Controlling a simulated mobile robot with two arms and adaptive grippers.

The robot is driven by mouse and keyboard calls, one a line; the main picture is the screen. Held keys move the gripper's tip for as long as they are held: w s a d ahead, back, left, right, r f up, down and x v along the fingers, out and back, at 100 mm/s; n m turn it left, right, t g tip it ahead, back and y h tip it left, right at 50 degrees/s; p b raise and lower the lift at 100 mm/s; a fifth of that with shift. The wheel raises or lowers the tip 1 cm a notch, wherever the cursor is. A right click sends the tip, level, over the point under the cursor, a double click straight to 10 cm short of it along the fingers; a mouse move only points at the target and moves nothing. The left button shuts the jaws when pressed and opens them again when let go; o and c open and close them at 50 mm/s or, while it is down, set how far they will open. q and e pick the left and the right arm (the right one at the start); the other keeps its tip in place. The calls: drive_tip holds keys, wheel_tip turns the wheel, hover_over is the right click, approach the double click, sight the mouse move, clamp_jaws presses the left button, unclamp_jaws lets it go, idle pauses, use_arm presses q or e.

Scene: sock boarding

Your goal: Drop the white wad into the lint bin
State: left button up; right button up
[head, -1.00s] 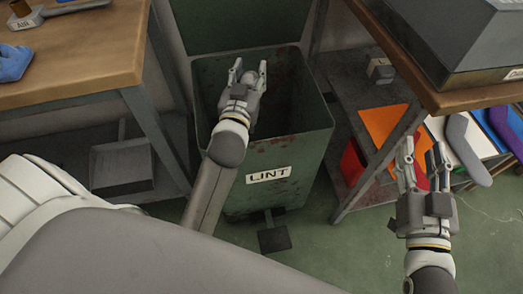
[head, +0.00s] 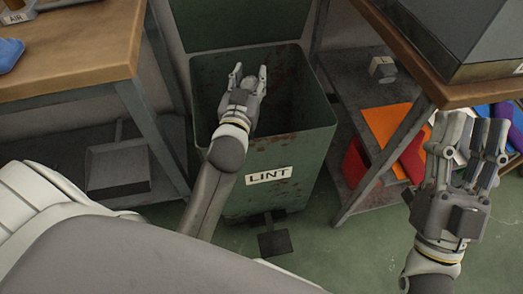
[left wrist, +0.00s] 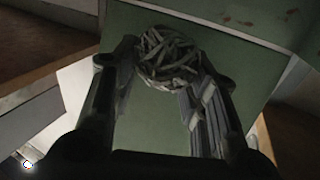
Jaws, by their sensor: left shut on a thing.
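The lint bin (head: 240,192) is a tall green metal box with rust marks and a white LINT label; its lid is up. My left gripper (head: 249,73) is over the bin's open mouth. In the left wrist view, my left gripper (left wrist: 168,72) is shut on the white wad (left wrist: 168,56), a crumpled ball that looks grey in the shade between the fingertips. In the head view the wad is hard to tell from the gripper. My right gripper (head: 469,125) is open and empty, in front of the right bench.
A wooden bench (head: 70,60) stands at the left with a blue cloth (head: 10,54) on it. A bench (head: 440,92) with a grey machine stands at the right. A pedal (head: 274,243) sticks out at the bin's foot.

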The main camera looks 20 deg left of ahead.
use_arm(q)
drive_tip(key=o, duration=0.9)
drive_tip(key=shift+r, duration=0.1)
wheel_tip(320, 180, up, 10)
drive_tip(key=shift+f, duration=0.1)
idle(0.5)
